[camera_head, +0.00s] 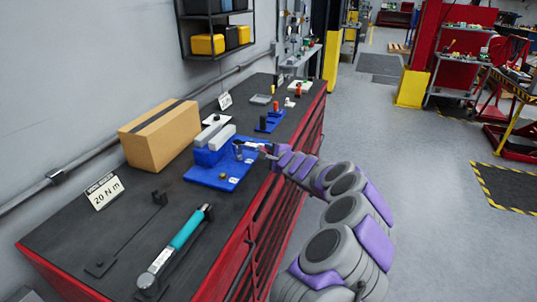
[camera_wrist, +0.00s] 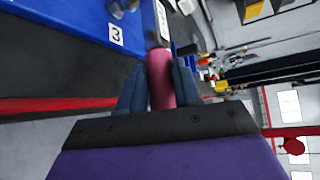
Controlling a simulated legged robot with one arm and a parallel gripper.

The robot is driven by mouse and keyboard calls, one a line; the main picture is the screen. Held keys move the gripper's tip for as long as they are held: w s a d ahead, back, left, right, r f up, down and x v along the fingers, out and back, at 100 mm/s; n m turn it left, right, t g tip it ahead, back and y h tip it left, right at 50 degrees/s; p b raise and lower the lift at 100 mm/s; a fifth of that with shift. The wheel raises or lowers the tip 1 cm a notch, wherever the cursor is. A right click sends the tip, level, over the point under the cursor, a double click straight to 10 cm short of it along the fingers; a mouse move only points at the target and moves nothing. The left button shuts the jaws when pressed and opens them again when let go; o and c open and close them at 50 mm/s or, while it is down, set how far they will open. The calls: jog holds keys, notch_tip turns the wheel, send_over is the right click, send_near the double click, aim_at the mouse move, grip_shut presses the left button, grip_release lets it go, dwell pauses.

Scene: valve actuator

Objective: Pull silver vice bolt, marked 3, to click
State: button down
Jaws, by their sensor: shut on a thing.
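The blue vice base (camera_head: 205,173) sits on the bench with grey blocks on it. A small silver upright part (camera_head: 238,154), possibly the bolt, stands near its right side. In the wrist view, a white label marked 3 (camera_wrist: 115,34) is on the blue base, with a blurred silver part (camera_wrist: 118,8) beside it at the top edge. My gripper (camera_head: 268,149) is at the right edge of the base. In the wrist view, my gripper (camera_wrist: 160,68) is shut on a pink-red handle (camera_wrist: 160,80). Its far end and any contact with the bolt are unclear.
A teal-handled torque wrench (camera_head: 183,237) lies on the bench front, near a 20 N m sign (camera_head: 104,192). A cardboard box (camera_head: 160,134) stands behind the base. Small blue holders (camera_head: 270,122) are farther along. The floor to the right is open.

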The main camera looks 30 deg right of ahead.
jog(key=shift+r+p, duration=0.7)
jog(key=shift+r, duration=0.55)
jog(key=shift+f, duration=0.1)
